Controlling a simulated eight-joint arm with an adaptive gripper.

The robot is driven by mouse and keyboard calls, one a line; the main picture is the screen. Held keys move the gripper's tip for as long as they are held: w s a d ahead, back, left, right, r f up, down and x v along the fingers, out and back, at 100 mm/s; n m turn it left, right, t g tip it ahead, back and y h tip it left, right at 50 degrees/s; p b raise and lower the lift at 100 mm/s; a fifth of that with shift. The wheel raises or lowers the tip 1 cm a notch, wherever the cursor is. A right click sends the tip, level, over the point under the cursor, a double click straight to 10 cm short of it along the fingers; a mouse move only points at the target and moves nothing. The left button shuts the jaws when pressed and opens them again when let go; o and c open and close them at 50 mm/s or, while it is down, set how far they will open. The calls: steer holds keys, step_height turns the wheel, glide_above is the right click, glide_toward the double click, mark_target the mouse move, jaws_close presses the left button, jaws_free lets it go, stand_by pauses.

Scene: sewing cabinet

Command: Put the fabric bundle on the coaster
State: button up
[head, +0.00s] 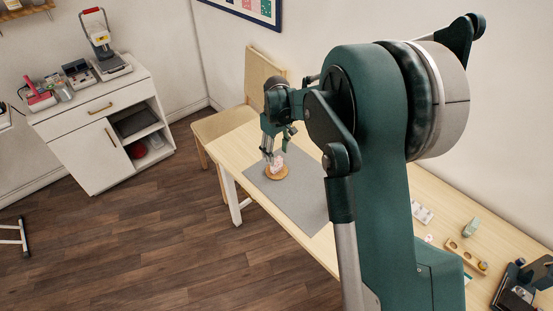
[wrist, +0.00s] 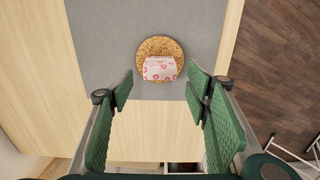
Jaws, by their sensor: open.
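The fabric bundle (wrist: 160,68) is small, white to pale pink with a pink flower pattern. In the wrist view it lies on the round cork coaster (wrist: 158,44), towards the coaster's near edge. In the head view the pale bundle (head: 277,163) shows on the brown coaster (head: 279,176), partly behind my fingers. My gripper (wrist: 160,86) is open, its green pads spread to either side with an empty gap between them. The bundle appears beyond the fingertips, apart from both pads. In the head view my gripper (head: 269,157) points down close beside the bundle.
The coaster rests on a grey mat (head: 304,195) on the pale wooden table (head: 232,150). A wooden chair (head: 217,126) stands at the table's far end. Several small items, including a wooden holder (head: 464,254), lie at the right. A white cabinet (head: 97,125) stands apart at left.

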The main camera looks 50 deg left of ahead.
mark_target(277, 159)
steer(key=shift+r, duration=2.5)
